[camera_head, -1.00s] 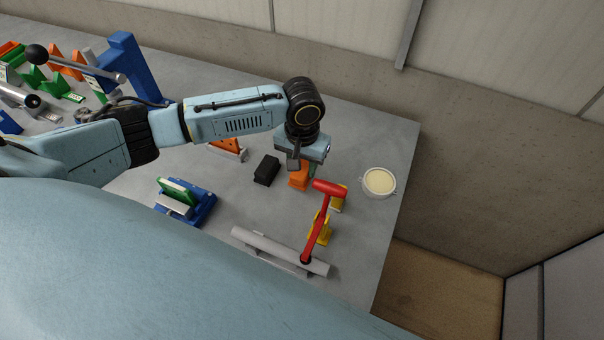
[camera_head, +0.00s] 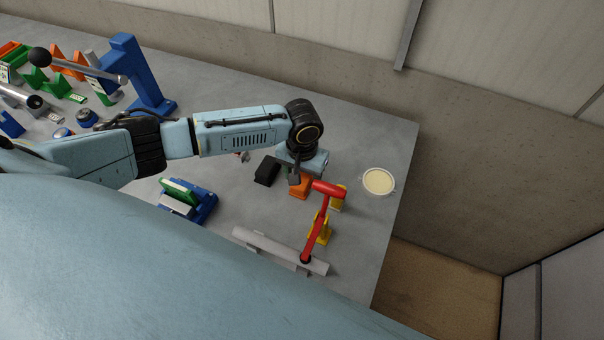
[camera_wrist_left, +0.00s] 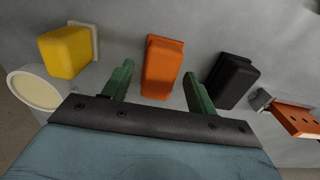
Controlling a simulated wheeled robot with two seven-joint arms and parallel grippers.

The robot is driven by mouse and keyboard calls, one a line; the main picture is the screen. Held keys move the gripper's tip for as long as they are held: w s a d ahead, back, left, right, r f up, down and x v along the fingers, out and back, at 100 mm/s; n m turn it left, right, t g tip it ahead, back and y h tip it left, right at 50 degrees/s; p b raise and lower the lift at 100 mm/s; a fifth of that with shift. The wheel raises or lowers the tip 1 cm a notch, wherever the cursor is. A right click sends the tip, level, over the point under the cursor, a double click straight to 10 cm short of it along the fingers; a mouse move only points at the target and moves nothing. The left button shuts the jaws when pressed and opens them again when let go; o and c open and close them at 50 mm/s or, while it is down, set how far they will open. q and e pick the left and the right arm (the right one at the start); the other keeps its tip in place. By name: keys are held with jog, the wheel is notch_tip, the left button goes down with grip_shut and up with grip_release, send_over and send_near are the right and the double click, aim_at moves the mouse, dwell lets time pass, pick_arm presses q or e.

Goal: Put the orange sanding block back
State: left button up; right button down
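The orange sanding block (camera_head: 300,187) stands on the grey table, partly hidden under my left gripper in the head view. In the left wrist view the orange block (camera_wrist_left: 161,68) lies between the two green fingers of my left gripper (camera_wrist_left: 160,72). The fingers are apart, with a gap visible on each side of the block. In the head view my left gripper (camera_head: 295,178) is over the block, and its fingers are mostly hidden. My right gripper is not in view.
A black block (camera_head: 267,171) stands just left. A red hammer (camera_head: 318,222), yellow blocks (camera_head: 338,199) and a round cream-filled dish (camera_head: 378,181) are to the right. A grey bar (camera_head: 275,250) lies in front. An orange piece with holes (camera_wrist_left: 297,120) is beyond the black block.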

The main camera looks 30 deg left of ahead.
pick_arm(q)
jog(key=shift+f+b, duration=0.1)
jog(key=shift+b, duration=0.5)
notch_tip(320, 180, up, 14)
jog(key=shift+f, duration=0.15)
dwell(0.9)
